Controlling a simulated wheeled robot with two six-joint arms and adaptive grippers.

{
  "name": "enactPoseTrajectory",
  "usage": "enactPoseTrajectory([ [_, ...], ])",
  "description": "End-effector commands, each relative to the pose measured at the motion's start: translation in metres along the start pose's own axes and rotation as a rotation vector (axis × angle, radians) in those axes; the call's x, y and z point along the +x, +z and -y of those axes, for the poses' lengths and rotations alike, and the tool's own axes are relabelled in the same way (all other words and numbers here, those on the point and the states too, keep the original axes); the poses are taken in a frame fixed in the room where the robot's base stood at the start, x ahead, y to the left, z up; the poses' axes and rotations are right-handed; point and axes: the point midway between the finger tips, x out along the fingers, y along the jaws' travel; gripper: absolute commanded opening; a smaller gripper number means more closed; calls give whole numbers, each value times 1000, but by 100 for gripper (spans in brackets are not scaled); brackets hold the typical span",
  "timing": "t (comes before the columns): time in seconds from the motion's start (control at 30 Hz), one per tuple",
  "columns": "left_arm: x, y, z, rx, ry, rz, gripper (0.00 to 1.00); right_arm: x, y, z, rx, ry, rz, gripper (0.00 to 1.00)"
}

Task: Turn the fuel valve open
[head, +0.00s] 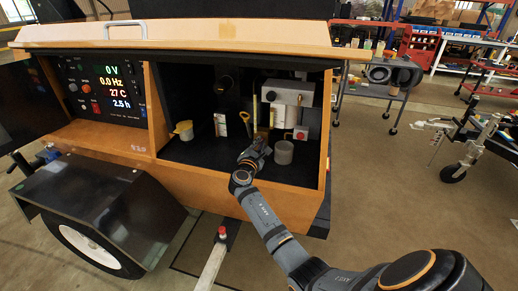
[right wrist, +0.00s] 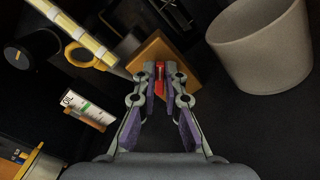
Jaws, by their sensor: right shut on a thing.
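The red handle (right wrist: 160,78) of what looks like the fuel valve shows between my right fingertips in the right wrist view, in front of an orange-brown block (right wrist: 180,52). My right gripper (right wrist: 160,82) is shut on this handle, with both fingers along its sides. In the head view my right gripper (head: 260,142) reaches into the open bay of the trailer, left of a grey cup (head: 283,152). The fingers hide most of the handle, so I cannot tell its exact angle. My left gripper is not in view.
The grey cup (right wrist: 262,42) stands close on the right. An oil card (right wrist: 86,110) and a yellow-ringed tube (right wrist: 72,32) are on the left. A yellow container (head: 184,130) stands at the bay's left. A lit display panel (head: 105,90) is left of the bay.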

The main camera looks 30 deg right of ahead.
Motion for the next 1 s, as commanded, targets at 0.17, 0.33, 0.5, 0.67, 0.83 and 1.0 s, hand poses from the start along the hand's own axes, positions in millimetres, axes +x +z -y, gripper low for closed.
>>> enactPoseTrajectory([
  [0.17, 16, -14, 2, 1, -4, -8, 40, 0, -4, 6, 166, 0, -1, 0],
  [0.33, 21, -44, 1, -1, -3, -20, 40, 0, -5, 8, 328, -1, -1, 0],
  [0.5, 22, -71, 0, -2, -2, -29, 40, 0, -5, 9, 480, -1, -1, 0],
  [0.67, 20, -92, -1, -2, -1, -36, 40, 0, -5, 9, 605, -1, -1, 0],
  [0.83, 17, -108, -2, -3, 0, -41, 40, 0, -6, 10, 706, -2, -1, 0],
  [1.0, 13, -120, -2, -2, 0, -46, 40, 0, -5, 10, 775, -2, -1, 0],
])
